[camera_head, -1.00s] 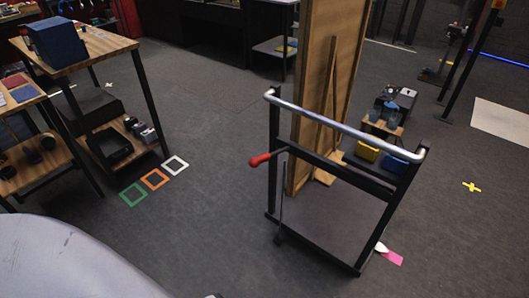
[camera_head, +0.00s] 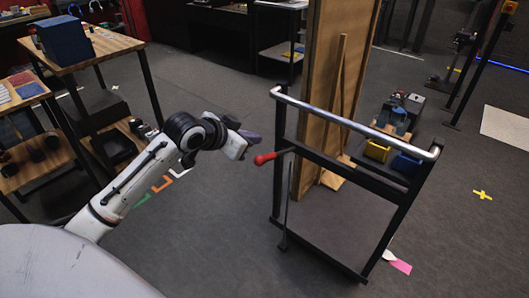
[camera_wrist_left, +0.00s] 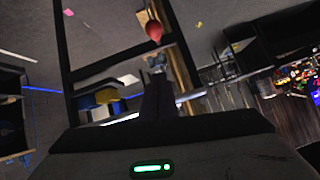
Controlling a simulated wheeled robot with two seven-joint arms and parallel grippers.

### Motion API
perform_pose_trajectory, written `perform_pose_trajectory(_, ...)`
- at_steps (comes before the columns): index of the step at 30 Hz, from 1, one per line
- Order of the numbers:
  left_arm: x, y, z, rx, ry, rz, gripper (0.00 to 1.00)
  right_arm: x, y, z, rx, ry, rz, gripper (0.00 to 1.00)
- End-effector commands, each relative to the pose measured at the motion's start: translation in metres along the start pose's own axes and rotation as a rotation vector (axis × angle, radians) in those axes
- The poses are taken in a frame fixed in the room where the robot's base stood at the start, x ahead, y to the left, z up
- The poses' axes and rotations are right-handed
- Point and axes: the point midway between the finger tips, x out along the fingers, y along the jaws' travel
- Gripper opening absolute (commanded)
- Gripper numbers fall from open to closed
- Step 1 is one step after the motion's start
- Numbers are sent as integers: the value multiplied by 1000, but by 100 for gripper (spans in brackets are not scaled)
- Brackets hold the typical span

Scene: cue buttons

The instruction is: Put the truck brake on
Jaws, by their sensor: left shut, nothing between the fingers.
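The truck (camera_head: 330,225) is a dark-framed platform cart with a silver push bar (camera_head: 355,122), standing right of centre in the head view. A red-tipped brake lever (camera_head: 263,159) sticks out to the left from its frame. The red knob also shows at the upper middle of the left wrist view (camera_wrist_left: 154,31). My left gripper (camera_head: 256,138) is shut and empty, a little above and left of the red knob in the head view, apparently not touching it. In the left wrist view its dark fingers (camera_wrist_left: 157,100) point toward the cart frame. My right gripper is not in view.
A wooden panel (camera_head: 333,90) stands upright on the truck. A wooden shelf table with a blue box (camera_head: 63,40) is at the left. Coloured floor squares (camera_head: 162,184) lie partly behind my left arm. Open floor lies left of the truck.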

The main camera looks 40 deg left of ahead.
Motion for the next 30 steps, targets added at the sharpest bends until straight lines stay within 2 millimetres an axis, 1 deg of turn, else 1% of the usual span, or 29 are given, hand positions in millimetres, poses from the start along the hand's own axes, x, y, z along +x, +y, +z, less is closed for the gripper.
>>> perform_pose_trajectory(5, 3, 0, 1, -1, -1, 0, 0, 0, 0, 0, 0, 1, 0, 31)
perform_pose_trajectory(8, 12, 0, 0, -3, 0, 1, 0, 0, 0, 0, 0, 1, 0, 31)
perform_pose_trajectory(11, 29, 1, 0, -4, 0, 2, 0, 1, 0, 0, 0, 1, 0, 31)
perform_pose_trajectory(18, 78, 1, 0, -4, 1, 1, 0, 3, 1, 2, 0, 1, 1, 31)
perform_pose_trajectory(22, 102, 1, 1, -4, 0, 1, 0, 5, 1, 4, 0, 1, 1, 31)
perform_pose_trajectory(23, 104, 1, 4, -3, -3, 1, 0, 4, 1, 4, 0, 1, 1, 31)
perform_pose_trajectory(24, 105, 1, 14, -1, -5, 1, 0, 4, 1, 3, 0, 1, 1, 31)
perform_pose_trajectory(25, 105, 1, 19, -1, -6, 1, 0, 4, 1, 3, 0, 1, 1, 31)
perform_pose_trajectory(30, 109, 1, 34, 0, 0, 0, 0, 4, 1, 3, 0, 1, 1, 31)
